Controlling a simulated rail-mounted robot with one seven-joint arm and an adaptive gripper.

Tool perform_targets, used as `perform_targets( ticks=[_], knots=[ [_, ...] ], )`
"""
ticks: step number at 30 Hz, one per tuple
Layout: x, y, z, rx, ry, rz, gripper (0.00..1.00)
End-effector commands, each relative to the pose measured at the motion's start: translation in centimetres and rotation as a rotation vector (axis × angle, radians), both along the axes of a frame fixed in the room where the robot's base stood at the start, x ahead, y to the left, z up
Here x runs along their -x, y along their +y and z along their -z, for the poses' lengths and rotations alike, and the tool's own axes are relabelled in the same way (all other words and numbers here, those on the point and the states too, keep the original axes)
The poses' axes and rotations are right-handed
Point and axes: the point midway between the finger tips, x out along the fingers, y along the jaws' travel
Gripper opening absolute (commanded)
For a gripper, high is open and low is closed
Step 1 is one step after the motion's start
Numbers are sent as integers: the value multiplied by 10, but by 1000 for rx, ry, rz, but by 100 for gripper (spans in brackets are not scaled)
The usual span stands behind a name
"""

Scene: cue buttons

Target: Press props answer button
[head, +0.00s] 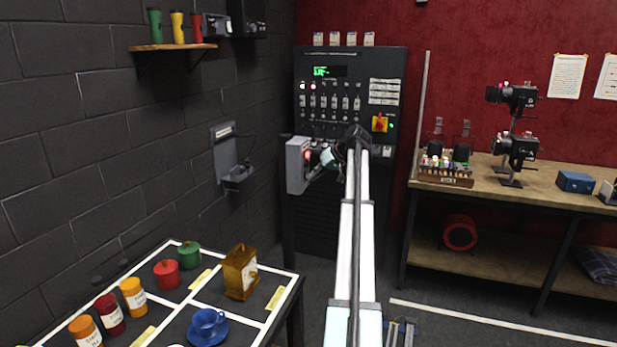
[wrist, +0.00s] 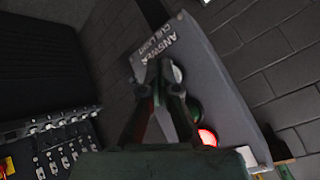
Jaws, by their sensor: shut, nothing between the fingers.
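A grey button box (head: 296,170) stands in front of the tall black control panel in the head view. In the wrist view the box (wrist: 222,75) carries a label plate reading "ANSWER CUE LIGHT" (wrist: 158,42). Below the label, a pale round part (wrist: 177,74), a green one (wrist: 195,111) and a lit red one (wrist: 208,137) form a row, partly hidden by my gripper. My gripper (wrist: 164,66) is shut and empty, its fingertips over the upper part of the box face. In the head view it is close to the box; I cannot tell whether they touch.
The black control panel (head: 349,61) with switches stands behind. A divided table (head: 207,292) with jars, a blue cup and a brown canister is at front left. A wooden workbench (head: 545,200) is at right. A dark brick wall runs along the left.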

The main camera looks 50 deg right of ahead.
Motion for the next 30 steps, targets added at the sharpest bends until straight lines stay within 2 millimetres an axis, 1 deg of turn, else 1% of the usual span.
perform_targets(
  ticks=[5, 15, 26, 30],
  knots=[
    [1, -1, 0, 0, -1, 0, 0],
    [14, -5, 0, 0, -2, 0, 0],
    [15, -6, 0, 1, -1, 0, 0],
    [19, -8, 0, 0, -1, 0, 0]
  ],
)
